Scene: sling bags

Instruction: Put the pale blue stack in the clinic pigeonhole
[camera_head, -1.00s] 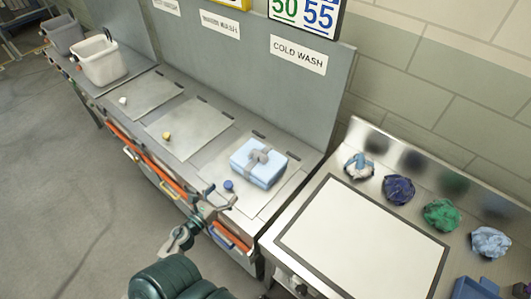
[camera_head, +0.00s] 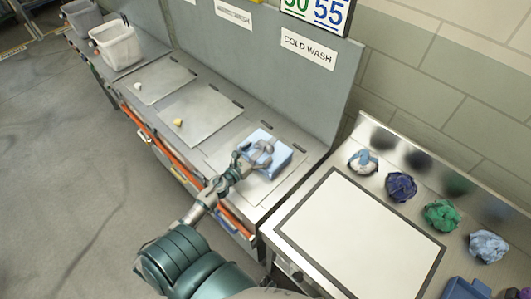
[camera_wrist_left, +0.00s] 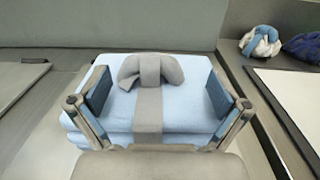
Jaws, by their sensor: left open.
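The pale blue stack (camera_head: 283,158) is a folded bundle tied with a grey band and knot. It lies on the metal counter below the cold wash sign. My left gripper (camera_head: 256,150) is over the stack. In the left wrist view the stack (camera_wrist_left: 185,118) fills the middle, and the open fingers of my left gripper (camera_wrist_left: 158,95) stand either side of the grey knot (camera_wrist_left: 150,70). I cannot tell if the fingers touch the cloth. My right gripper is not in view. No pigeonhole labelled clinic can be made out.
A bench with a white framed panel (camera_head: 360,232) stands to the right, with several crumpled cloth bundles, one of them green (camera_head: 441,215), behind it. Grey bins (camera_head: 117,45) stand at the far left. A tall grey back panel (camera_head: 250,65) rises behind the counter.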

